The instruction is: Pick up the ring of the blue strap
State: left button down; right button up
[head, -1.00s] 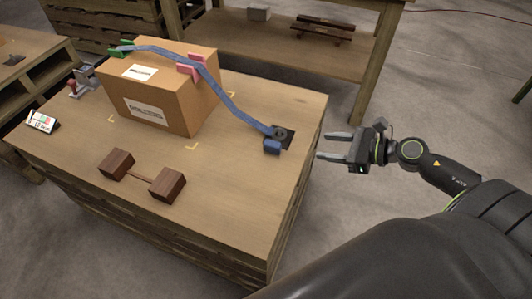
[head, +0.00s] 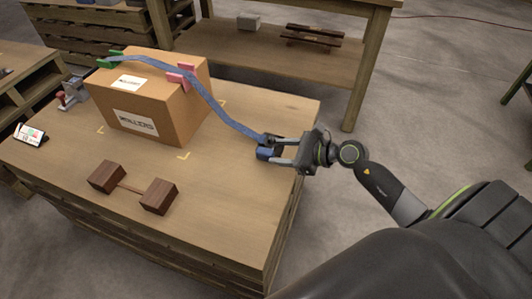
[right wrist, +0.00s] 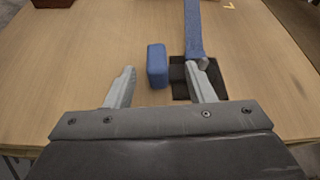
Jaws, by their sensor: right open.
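The blue strap (head: 219,107) runs over the cardboard box (head: 186,109) and down to the table's right side, and its end shows in the right wrist view (right wrist: 194,28). A dark square pad (right wrist: 181,76) lies under that end. The strap's ring is mostly hidden by my finger. A blue block (right wrist: 157,62) sits beside the pad. My right gripper (head: 270,149) is open at the table's right edge. In the right wrist view, the block stands between and beyond its fingers, and the right finger overlaps the strap end and pad. Nothing is held. My left gripper is not in view.
Pink clips (head: 181,76) and a green clip (head: 109,59) sit at the box's top edges. Two brown blocks joined by a bar (head: 132,187) lie at the front of the table (head: 215,205). The tabletop between them and the strap end is clear.

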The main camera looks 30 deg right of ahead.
aim_at(274, 154)
jog(key=shift+s+f+b+x, duration=0.1)
jog(key=shift+f+b+x, duration=0.15)
jog(key=shift+x, duration=1.2)
jog(key=shift+s+f+b+x, duration=0.1)
jog(key=shift+b+x, duration=0.1)
jog(key=shift+x, duration=1.3)
jog(key=shift+c, duration=0.4)
grip_shut()
